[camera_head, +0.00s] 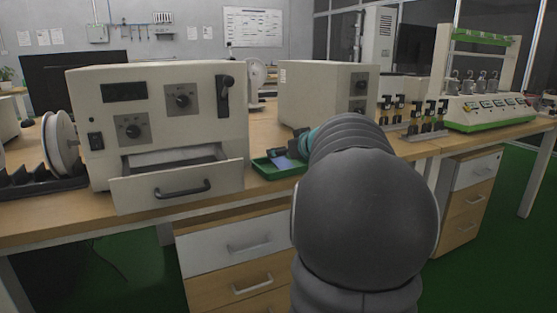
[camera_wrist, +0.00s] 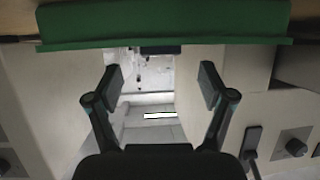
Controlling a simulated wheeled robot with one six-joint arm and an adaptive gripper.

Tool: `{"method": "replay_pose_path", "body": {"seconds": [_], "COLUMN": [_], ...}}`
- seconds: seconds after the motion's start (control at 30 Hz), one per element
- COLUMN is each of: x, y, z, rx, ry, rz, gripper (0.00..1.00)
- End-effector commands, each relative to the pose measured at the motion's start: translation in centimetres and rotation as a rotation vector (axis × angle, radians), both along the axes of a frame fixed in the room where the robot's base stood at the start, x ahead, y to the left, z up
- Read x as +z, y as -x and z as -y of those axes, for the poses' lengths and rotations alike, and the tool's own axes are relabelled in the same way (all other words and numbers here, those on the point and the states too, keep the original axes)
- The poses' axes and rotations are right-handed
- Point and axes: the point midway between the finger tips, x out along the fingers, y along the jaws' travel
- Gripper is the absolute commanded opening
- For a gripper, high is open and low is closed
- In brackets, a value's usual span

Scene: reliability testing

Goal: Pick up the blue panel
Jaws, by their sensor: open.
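The blue panel (camera_head: 285,164) lies in a small green tray (camera_head: 262,170) on the bench, between two beige instruments in the head view. My gripper (camera_head: 277,153) is above the tray, close to the panel, and my arm hides the tray's right side. I cannot tell whether the gripper touches the panel. In the wrist view my gripper (camera_wrist: 160,82) has its two fingers spread with nothing between them. The green tray (camera_wrist: 165,25) crosses the top of that view, and I cannot make out the panel there.
A beige instrument (camera_head: 165,105) with an open drawer (camera_head: 178,187) stands left of the tray. Another beige instrument (camera_head: 327,92) stands behind my arm. A row of black fixtures (camera_head: 428,118) and a green-edged tester (camera_head: 490,110) are at the right. Drawers (camera_head: 240,247) sit under the bench.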

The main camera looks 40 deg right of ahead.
Motion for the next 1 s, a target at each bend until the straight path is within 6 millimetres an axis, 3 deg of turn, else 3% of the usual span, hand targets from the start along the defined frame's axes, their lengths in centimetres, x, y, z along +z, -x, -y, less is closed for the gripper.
{"method": "replay_pose_path", "body": {"seconds": [0.3,0.57,0.6,0.83,1.0], "x": [-1.5,-1.6,-1.6,-1.6,-1.6], "y": [-3.7,-4.0,-4.0,-4.0,-4.0], "z": [0.4,0.5,0.5,0.5,0.5], "rx": [0.001,0.000,-0.001,0.000,0.000], "ry": [-0.001,0.000,0.000,0.000,0.000], "rz": [-0.002,-0.001,-0.001,-0.001,-0.001], "gripper": [0.81,0.81,0.79,0.22,0.17]}}
